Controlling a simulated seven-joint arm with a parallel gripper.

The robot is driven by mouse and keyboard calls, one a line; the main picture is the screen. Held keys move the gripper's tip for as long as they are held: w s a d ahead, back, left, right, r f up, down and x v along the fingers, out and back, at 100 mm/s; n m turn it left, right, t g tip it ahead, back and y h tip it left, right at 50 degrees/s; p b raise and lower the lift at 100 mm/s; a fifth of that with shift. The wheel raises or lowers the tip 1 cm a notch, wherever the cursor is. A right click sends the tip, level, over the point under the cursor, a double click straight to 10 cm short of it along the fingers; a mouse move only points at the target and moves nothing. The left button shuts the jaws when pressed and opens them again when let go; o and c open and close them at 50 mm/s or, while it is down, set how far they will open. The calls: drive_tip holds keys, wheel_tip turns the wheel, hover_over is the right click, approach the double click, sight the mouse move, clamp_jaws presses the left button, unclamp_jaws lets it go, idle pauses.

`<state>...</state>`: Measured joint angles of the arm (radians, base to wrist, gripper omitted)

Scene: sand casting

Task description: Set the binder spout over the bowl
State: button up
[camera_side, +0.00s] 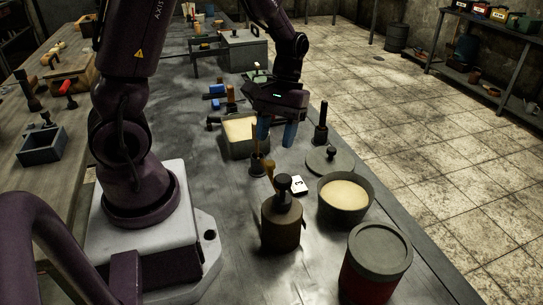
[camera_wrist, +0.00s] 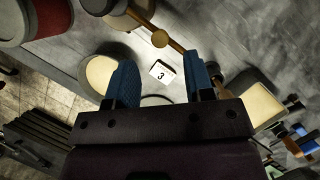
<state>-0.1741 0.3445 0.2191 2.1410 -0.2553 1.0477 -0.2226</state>
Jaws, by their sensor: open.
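The binder container is a brown pot (camera_side: 281,228) with a dark knob on top, upright on the grey bench. Its brass-coloured spout (camera_side: 269,170) points toward the back left, away from the bowl. My gripper (camera_side: 277,132) is open and empty above the bench, behind the pot and bowl.
A white card marked 3 (camera_side: 298,185) lies between pot and bowl. A dark lid (camera_side: 328,161) lies behind the bowl, and a red drum (camera_side: 371,278) stands in front. A small wooden-handled tool (camera_side: 257,163) and a sand-filled box (camera_side: 242,151) stand near my gripper.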

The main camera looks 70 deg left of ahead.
sight(271, 162)
drive_tip(key=x, duration=0.5)
drive_tip(key=shift+f, duration=0.1)
clamp_jaws()
